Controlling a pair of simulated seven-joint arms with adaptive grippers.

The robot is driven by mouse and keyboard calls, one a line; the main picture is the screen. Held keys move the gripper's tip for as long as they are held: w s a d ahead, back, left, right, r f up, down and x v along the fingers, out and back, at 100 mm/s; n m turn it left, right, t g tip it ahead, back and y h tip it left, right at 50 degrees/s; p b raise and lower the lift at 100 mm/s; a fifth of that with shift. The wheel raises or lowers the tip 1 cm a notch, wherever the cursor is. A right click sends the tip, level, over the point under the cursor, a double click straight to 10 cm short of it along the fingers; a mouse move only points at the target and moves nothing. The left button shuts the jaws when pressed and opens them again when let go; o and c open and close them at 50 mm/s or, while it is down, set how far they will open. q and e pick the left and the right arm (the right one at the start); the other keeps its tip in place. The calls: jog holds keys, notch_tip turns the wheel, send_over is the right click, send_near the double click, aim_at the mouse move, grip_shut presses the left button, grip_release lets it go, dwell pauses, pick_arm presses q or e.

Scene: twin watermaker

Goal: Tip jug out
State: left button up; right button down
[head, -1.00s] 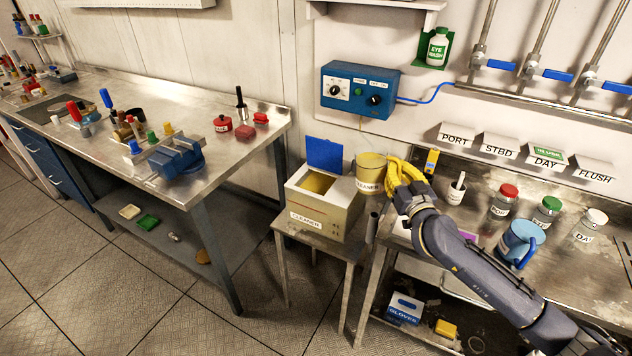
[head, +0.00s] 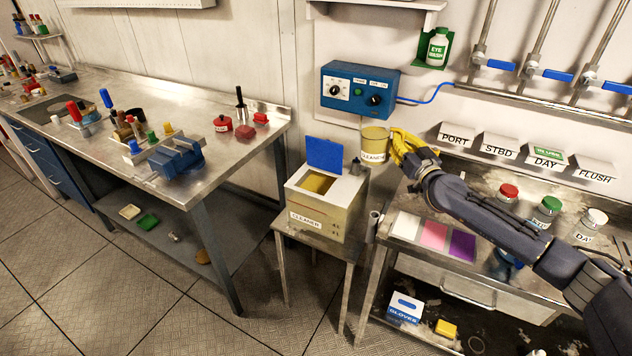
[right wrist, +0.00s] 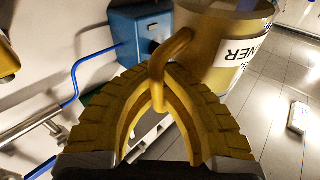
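A yellow jug (head: 374,146) with a white CLEANER label is held in the air, roughly upright, just right of and above the cleaner box. My right gripper (head: 398,150) with yellow fingers is at its right side. In the right wrist view the fingers (right wrist: 160,98) are closed around the handle of the jug (right wrist: 222,45). The cream box (head: 345,222) labelled CLEANER stands on a small metal stand, its blue lid (head: 324,154) raised and its top opening showing yellow inside. The jug's contents are not clear. My left gripper is not in view.
A blue control box (head: 360,91) is on the wall behind the jug. The right bench carries white, pink and purple patches (head: 433,235) and bottles, including a red-capped one (head: 507,194). My right arm partly hides a blue jug (head: 507,268). A steel workbench (head: 215,100) stands left.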

jog(key=w, duration=0.1)
jog(key=w+r+y, duration=0.1)
jog(key=w, duration=0.1)
jog(key=w+d+r+n+y, duration=0.1)
jog(key=w, duration=0.1)
dwell(0.4)
jog(key=w+a+r+n+g+y, duration=0.1)
jog(key=y, duration=0.1)
jog(key=w+a+r+n+g+y, duration=0.1)
jog(key=w+r+n+g+y, duration=0.1)
jog(key=y, duration=0.1)
jog(key=w+a+r+n+g+y, duration=0.1)
jog(key=a+r+g+y, duration=0.1)
jog(key=shift+w+n, duration=0.3)
jog(key=shift+w, duration=0.1)
dwell(0.5)
jog(key=shift+a+f, duration=0.1)
jog(key=shift+f, duration=0.05)
dwell(0.3)
